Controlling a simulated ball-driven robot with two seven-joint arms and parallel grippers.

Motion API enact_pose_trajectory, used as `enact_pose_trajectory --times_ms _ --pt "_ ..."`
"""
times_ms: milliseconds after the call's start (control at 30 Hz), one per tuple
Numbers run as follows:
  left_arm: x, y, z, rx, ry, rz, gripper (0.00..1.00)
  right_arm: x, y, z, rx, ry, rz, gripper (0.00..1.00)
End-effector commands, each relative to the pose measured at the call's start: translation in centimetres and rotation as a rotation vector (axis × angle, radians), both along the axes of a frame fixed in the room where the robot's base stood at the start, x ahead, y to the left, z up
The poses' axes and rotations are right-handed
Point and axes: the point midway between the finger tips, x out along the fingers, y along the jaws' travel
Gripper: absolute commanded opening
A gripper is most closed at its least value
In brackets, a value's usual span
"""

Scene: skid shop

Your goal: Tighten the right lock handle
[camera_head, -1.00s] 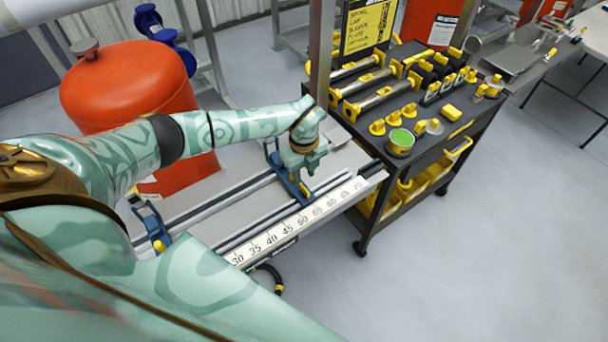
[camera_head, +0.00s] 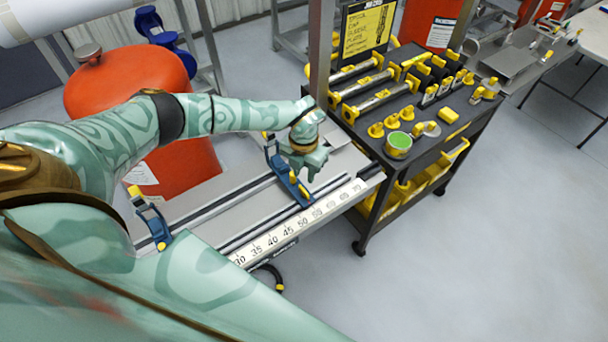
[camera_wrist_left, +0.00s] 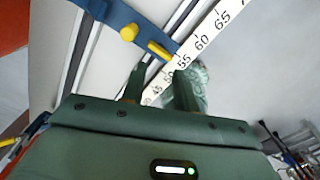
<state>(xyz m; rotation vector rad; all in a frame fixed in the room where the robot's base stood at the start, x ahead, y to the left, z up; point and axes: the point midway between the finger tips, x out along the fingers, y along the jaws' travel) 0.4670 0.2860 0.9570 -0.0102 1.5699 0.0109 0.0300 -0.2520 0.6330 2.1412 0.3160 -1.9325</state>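The right lock handle is a small yellow lever (camera_head: 304,191) on the front of the right blue stop (camera_head: 283,174), which spans the rail bench. In the left wrist view the yellow lever (camera_wrist_left: 160,51) lies slanted beside the ruler, with a round yellow knob (camera_wrist_left: 129,32) to its left on the blue stop (camera_wrist_left: 105,12). My left gripper (camera_head: 311,174) is above the bench just right of the stop. In the left wrist view my left gripper (camera_wrist_left: 158,82) has its two fingers apart, with nothing between them. The lever is just past the fingertips, apparently not touched. My right gripper is not in view.
A white ruler (camera_head: 260,247) runs along the bench's front edge. A second blue stop (camera_head: 151,222) with yellow parts is on the left. A dark tool cart (camera_head: 424,162) stands at the bench's right end, behind a vertical post (camera_head: 320,55). A red tank (camera_head: 130,80) is behind.

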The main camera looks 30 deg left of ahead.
Motion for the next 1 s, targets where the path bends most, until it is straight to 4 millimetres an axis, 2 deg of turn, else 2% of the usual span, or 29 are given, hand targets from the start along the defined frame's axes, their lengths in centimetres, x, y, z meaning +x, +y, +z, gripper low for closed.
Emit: enact_pose_trajectory --times_ms 300,500,600,1000 --pt "-0.02 -0.01 0.06 -0.001 0.001 -0.059 0.3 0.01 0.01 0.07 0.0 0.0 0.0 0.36" --pt "0.04 0.01 0.89 0.001 -0.001 -0.335 0.3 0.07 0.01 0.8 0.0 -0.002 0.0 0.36" --pt "-0.01 0.0 0.89 0.0 0.001 -0.404 0.3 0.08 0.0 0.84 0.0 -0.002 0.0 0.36" --pt "-0.03 -0.01 0.8 -0.001 0.001 -0.404 0.3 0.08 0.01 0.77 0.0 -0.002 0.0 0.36"
